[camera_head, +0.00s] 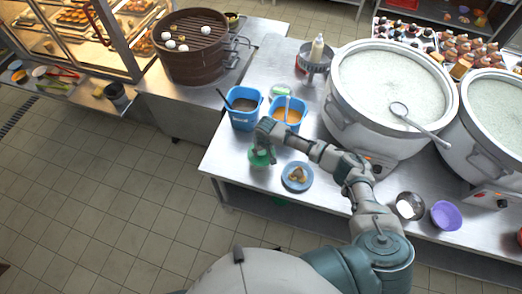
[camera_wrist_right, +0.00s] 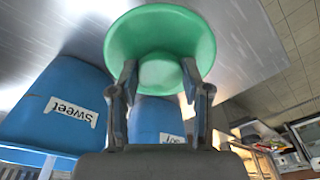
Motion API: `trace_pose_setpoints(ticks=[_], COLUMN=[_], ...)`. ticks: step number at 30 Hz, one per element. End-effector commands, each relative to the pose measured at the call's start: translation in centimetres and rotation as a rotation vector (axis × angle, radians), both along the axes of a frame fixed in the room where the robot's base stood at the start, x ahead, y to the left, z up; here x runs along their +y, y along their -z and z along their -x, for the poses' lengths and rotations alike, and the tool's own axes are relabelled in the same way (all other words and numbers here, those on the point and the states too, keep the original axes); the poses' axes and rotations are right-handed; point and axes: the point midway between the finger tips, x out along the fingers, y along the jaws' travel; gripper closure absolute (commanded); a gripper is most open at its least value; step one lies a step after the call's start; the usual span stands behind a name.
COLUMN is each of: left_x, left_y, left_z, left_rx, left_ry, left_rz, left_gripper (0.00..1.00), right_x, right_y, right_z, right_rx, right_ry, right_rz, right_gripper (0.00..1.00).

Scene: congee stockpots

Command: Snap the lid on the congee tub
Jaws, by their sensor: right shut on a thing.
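My right gripper (camera_head: 262,146) is low over the steel counter's front-left part, in front of the blue tubs. It is shut on a green round piece (camera_head: 259,158), which also shows between its fingers (camera_wrist_right: 158,80) in the right wrist view. The piece has a wide rim and a smaller round centre; I cannot tell whether it is the lid or the tub, or whether it touches the counter. A pale green item (camera_head: 281,89) lies behind the blue tubs, too small to identify. My left gripper is not in view.
Blue tubs (camera_head: 243,122) with brown contents stand just behind the gripper; one is labelled "Sweet" (camera_wrist_right: 70,112). A blue plate of food (camera_head: 297,187) is to the right. Large congee pots (camera_head: 390,90), a metal bowl (camera_head: 410,199) and a purple bowl (camera_head: 446,215) are farther right.

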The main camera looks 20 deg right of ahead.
Motion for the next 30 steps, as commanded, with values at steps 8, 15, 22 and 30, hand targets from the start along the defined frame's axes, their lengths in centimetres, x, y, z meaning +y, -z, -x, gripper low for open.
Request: trace_pose_setpoints(ticks=[8, 15, 22, 30], left_x=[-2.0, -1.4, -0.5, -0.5], left_y=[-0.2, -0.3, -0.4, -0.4], left_z=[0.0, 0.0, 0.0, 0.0], left_rx=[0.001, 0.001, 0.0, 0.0], left_ry=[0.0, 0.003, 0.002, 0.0], left_rz=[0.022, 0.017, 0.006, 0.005], left_gripper=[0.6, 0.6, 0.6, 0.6], right_x=[1.0, 1.7, 1.8, 1.7], right_y=[-0.1, -0.1, -0.1, -0.1], right_z=[0.0, 0.0, 0.0, 0.0], right_rx=[0.001, 0.0, 0.001, 0.001], right_ry=[-0.001, -0.001, 0.0, 0.0], right_rz=[0.003, 0.005, 0.003, 0.002], right_gripper=[0.72, 0.72, 0.72, 0.72])
